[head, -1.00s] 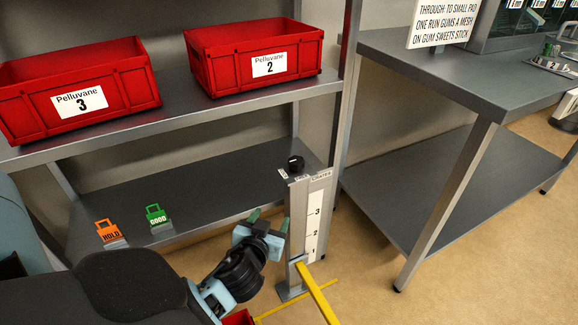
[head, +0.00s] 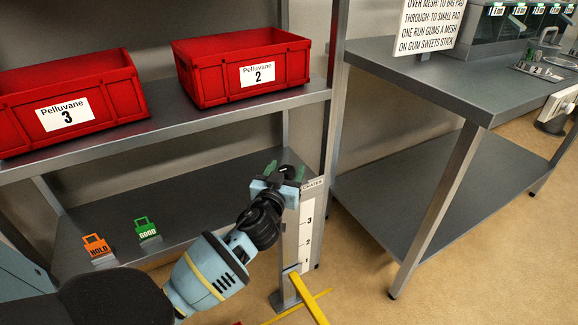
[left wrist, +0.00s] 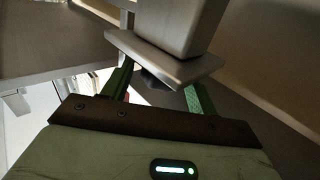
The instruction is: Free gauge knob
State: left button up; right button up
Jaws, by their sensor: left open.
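The gauge is an upright grey post (head: 291,238) with a white numbered scale (head: 307,222), right of centre in the head view. My left gripper (head: 285,171) is open at the top of the post and hides the knob there. In the left wrist view the post (left wrist: 180,25) appears upside down, with its flat top plate (left wrist: 165,64) across the middle. The dark knob (left wrist: 155,78) shows partly beneath that plate, between the open green fingers of the left gripper (left wrist: 160,83). I cannot tell whether either finger touches it. My right gripper is not in view.
Red crates labelled Pelluvane 3 (head: 70,103) and Pelluvane 2 (head: 243,68) stand on the shelf above. An orange HOLD tag (head: 97,246) and green GOOD tag (head: 146,229) sit on the lower shelf. A yellow bar (head: 309,299) projects from the post. A grey table (head: 460,85) stands right.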

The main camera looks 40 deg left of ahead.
pick_arm(q)
jog(key=shift+x, duration=1.35)
jog(key=c, duration=1)
